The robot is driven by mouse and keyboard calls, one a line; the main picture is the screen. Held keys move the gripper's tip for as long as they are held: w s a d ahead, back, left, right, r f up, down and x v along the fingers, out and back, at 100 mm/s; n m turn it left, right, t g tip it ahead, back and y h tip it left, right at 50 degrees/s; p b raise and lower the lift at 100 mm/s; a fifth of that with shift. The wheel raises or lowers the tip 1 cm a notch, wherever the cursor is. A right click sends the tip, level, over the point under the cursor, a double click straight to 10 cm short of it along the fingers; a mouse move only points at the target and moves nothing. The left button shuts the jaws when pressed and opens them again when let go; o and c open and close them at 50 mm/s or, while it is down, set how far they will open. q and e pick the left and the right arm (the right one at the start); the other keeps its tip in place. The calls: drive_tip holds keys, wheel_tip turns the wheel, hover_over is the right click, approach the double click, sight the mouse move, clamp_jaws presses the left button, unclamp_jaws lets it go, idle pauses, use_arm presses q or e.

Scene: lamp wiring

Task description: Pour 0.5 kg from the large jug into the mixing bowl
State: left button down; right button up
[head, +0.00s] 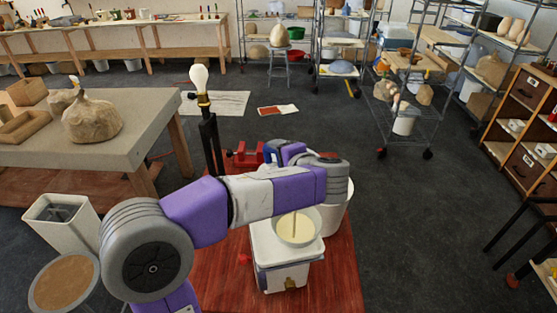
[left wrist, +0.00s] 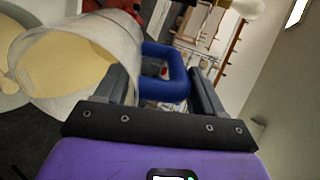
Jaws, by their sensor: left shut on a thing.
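My left gripper (left wrist: 165,88) is shut on the blue handle (left wrist: 176,76) of the large jug (left wrist: 85,75). In the left wrist view the jug is clear-walled, tilted, and holds pale yellow liquid. In the head view my purple and white left arm hides most of the gripper and jug. The mixing bowl (head: 314,240) sits on a white scale (head: 281,280) and holds pale yellow liquid. A thin pale line stands over the bowl's middle and looks like a falling stream. The scale's reading cannot be read. My right gripper is not in view.
The red table (head: 335,278) has a white tub (head: 341,215) beside the scale and a red vise (head: 248,156) behind my arm. A bulb (head: 199,78) tops a dark post at the back left. A grey workbench (head: 150,125) is left; open floor lies right.

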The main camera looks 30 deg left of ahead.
sight(271, 164)
use_arm(q)
drive_tip(key=shift+s+d+f+t+y+b, duration=0.25)
drive_tip(key=shift+d+y+b, duration=0.35)
drive_tip(key=shift+b, duration=0.9)
drive_tip(key=a+r+h+p, duration=0.1)
drive_tip(key=p, duration=0.2)
drive_tip(key=w+a+r+g+h+p, duration=0.1)
drive_tip(key=p, duration=0.3)
drive_tip(key=shift+w+a+r+h, duration=0.1)
drive_tip(key=shift+a+h, duration=0.3)
drive_tip(key=h+p, duration=0.1)
drive_tip(key=p, duration=0.2)
drive_tip(key=w+a+g+h+p, duration=0.1)
drive_tip(key=p, duration=0.2)
drive_tip(key=a+f+g+h+p, duration=0.1)
drive_tip(key=p, duration=0.3)
drive_tip(key=shift+w+a+h, duration=0.15)
drive_tip(key=shift+h, duration=0.25)
drive_tip(key=f+g+h, duration=0.1)
drive_tip(key=h, duration=0.1)
drive_tip(key=f+g+h, duration=0.1)
drive_tip(key=f, duration=0.1)
drive_tip(key=f+g+h, duration=0.1)
drive_tip(key=f+h, duration=0.1)
drive_tip(key=shift+w+a+f+h, duration=0.2)
drive_tip(key=shift+a+f+h, duration=0.05)
drive_tip(key=shift+a+h, duration=0.05)
drive_tip(key=shift+s+d+r, duration=0.1)
drive_tip(key=shift+d+r, duration=0.05)
drive_tip(key=shift+r, duration=1.45)
